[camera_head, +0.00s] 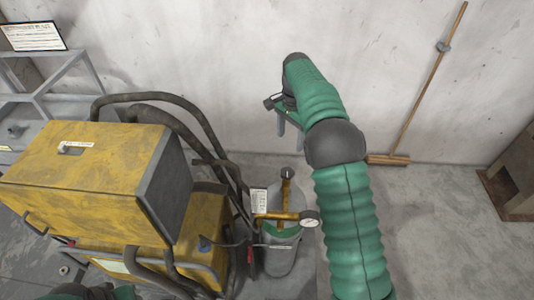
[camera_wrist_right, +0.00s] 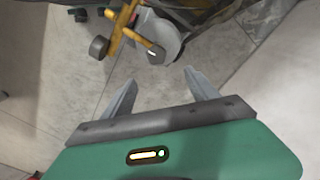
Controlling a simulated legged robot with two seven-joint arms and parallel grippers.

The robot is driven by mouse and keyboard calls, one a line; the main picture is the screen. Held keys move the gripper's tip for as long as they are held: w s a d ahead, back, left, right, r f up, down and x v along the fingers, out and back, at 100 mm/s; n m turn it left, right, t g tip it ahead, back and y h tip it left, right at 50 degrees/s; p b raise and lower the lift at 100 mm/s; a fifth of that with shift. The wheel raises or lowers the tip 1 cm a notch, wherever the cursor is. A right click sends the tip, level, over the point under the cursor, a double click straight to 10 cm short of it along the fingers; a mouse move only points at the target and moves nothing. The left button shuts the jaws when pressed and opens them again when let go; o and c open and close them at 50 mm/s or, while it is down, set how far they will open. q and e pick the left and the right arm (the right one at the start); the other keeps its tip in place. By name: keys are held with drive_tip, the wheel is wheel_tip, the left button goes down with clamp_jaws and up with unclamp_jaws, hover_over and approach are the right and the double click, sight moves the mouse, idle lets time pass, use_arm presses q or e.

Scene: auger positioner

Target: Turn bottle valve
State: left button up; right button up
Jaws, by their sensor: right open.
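The grey gas bottle (camera_head: 282,258) stands upright beside the yellow machine, and it also shows at the top of the right wrist view (camera_wrist_right: 170,22). A brass valve fitting (camera_head: 286,192) with a dark round knob (camera_head: 286,173) rises from its top. A round gauge (camera_head: 309,218) sits on the fitting's right side. In the wrist view the dark knob (camera_wrist_right: 98,47) lies beyond and left of the fingers. My right gripper (camera_head: 282,125) is open and empty, above and apart from the valve. My left gripper is not in view; only green arm parts show at the bottom left.
The yellow machine (camera_head: 85,165) with dark hoses (camera_head: 190,108) stands close on the bottle's left. A concrete wall (camera_head: 220,60) is behind. A broom (camera_head: 425,90) leans on the wall, and a rusty box (camera_head: 515,175) stands far right. Floor right of my arm is clear.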

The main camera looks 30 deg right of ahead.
sight(287, 171)
drive_tip(key=f+p, duration=0.1)
drive_tip(key=f, duration=0.4)
drive_tip(key=a+f+p, duration=0.1)
drive_tip(key=f+p, duration=0.1)
drive_tip(key=f, duration=0.2)
drive_tip(key=f+p, duration=0.2)
drive_tip(key=f, duration=0.3)
drive_tip(key=shift+s+a+f, duration=0.1)
drive_tip(key=shift+a+f, duration=0.2)
drive_tip(key=shift+f, duration=0.05)
drive_tip(key=shift+s+d+f, duration=0.2)
drive_tip(key=shift+s+d, duration=0.4)
drive_tip(key=shift+d, duration=0.15)
drive_tip(key=shift+d+f, duration=0.1)
drive_tip(key=shift+d, duration=0.1)
drive_tip(key=shift+d+f, duration=0.1)
drive_tip(key=shift+c, duration=1.3)
drive_tip(key=shift+w+f, duration=0.1)
drive_tip(key=shift+w, duration=0.1)
drive_tip(key=shift+c, duration=1.1)
drive_tip(key=shift+w+a, duration=0.2)
drive_tip(key=shift+a, duration=0.25)
drive_tip(key=c, duration=0.5)
drive_tip(key=shift+a, duration=0.1)
drive_tip(key=c, duration=0.4)
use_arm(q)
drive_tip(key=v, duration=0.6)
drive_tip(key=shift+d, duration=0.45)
